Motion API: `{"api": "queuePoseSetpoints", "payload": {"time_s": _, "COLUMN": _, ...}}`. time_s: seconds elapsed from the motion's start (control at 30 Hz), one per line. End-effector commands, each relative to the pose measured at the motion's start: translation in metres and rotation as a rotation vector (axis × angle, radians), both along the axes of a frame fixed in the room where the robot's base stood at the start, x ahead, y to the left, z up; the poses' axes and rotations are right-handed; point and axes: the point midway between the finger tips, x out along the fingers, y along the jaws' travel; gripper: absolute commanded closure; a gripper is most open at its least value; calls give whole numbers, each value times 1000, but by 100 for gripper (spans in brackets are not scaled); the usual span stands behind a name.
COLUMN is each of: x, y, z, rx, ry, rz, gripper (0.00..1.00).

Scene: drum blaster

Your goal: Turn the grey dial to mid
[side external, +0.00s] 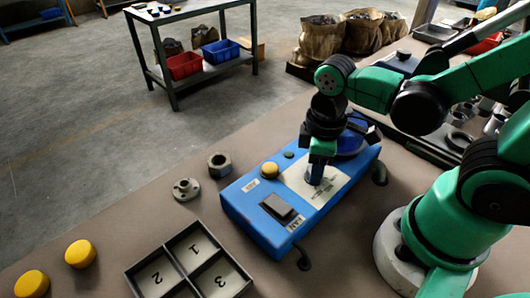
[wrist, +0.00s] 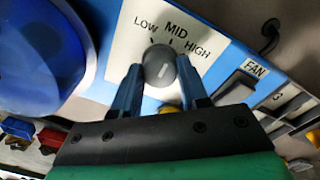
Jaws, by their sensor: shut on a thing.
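The grey dial (wrist: 160,66) sits on a white panel (wrist: 124,45) marked LOW, MID and HIGH along its far side in the wrist view. My gripper (wrist: 158,88) is shut on the dial, with one blue finger on each side of it. A short pale mark shows on the dial's face; I cannot tell for certain which label it lines up with. In the side view my gripper (side external: 316,176) points down onto the white panel of the blue box (side external: 240,206), and its fingers mostly hide the dial.
The box also bears a FAN rocker switch (side external: 277,206), a yellow button (side external: 270,170) and a large blue dome (wrist: 40,50). A nut (side external: 219,164), a flanged part (side external: 186,189), yellow discs (side external: 80,253) and a numbered tray (side external: 163,247) lie to its left.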

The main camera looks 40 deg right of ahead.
Motion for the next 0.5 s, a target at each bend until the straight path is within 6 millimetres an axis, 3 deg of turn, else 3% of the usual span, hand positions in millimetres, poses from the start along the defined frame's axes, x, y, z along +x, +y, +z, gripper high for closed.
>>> {"api": "queuePoseSetpoints", "payload": {"time_s": 0.07, "x": 0, "y": 0, "z": 0, "rx": 0, "ry": -2, "rz": 1, "gripper": 100}}
{"api": "queuePoseSetpoints", "payload": {"time_s": 0.1, "x": 0, "y": 0, "z": 0, "rx": 0, "ry": -2, "rz": 1, "gripper": 56}}
{"api": "queuePoseSetpoints", "payload": {"time_s": 0.2, "x": 0, "y": 0, "z": 0, "rx": 0, "ry": -2, "rz": 1, "gripper": 30}}
{"api": "queuePoseSetpoints", "payload": {"time_s": 0.5, "x": 0, "y": 0, "z": 0, "rx": 1, "ry": -1, "rz": 1, "gripper": 30}}
